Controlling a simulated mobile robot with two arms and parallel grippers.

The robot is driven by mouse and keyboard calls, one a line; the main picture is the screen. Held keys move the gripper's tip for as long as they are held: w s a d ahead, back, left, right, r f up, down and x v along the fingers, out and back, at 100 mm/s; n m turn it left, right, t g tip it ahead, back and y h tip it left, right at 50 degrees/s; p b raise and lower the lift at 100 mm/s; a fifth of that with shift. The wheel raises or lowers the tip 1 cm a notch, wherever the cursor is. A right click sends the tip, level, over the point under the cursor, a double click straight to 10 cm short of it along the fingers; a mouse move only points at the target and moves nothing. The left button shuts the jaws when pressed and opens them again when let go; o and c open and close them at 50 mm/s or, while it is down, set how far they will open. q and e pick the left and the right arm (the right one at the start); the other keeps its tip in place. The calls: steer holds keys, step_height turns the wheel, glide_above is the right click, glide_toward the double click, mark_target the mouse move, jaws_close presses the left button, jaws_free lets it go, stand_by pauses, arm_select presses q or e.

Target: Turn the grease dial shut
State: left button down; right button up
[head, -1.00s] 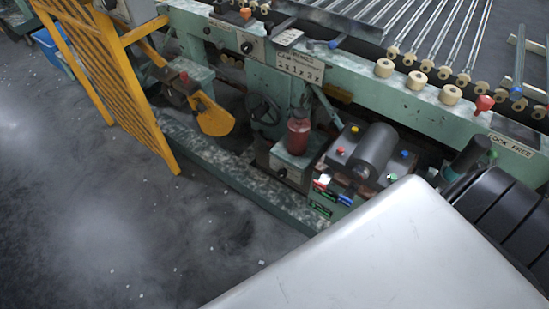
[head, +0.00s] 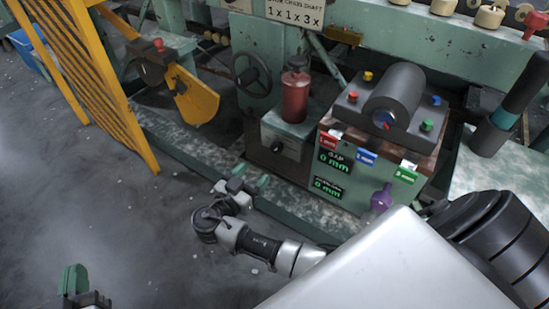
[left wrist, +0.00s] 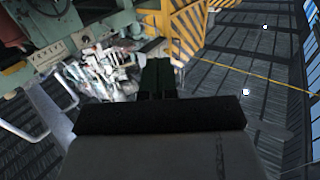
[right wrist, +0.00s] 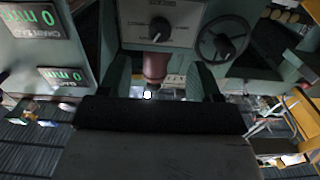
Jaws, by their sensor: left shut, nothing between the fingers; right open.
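The grease dial (head: 278,147) is a small dark knob on the front of a green-grey box, below a red grease pot (head: 295,97). In the right wrist view the dial (right wrist: 158,28) is a black knob with a light pointer on a pale plate, with labels at both sides too small to read surely. My right gripper (head: 250,182) is open and empty, low in front of the box and apart from the dial. Its green fingers (right wrist: 160,75) spread below the dial in that view. My left gripper (head: 75,282) is shut and empty over the floor at lower left; its fingers (left wrist: 158,75) meet.
A handwheel (head: 253,75) is left of the pot. A panel box (head: 345,165) with green displays and coloured tags stands right of the dial. A yellow guard (head: 95,85) and yellow lever (head: 197,97) are at left. The floor in front is open.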

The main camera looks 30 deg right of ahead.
mark_target(274, 151)
steer(key=b+x, duration=0.1)
steer(key=x, duration=0.9)
steer(key=shift+w+d, duration=0.15)
steer(key=shift+d, duration=0.1)
arm_select(q)
steer(key=r+t, duration=0.1)
steer(key=r, duration=0.1)
steer(key=r+t, duration=0.1)
steer(key=shift+w+d+t+h, duration=0.1)
steer(key=shift+d+t+h, duration=0.2)
steer(key=shift+h, duration=0.1)
arm_select(e)
steer(key=c, duration=0.9)
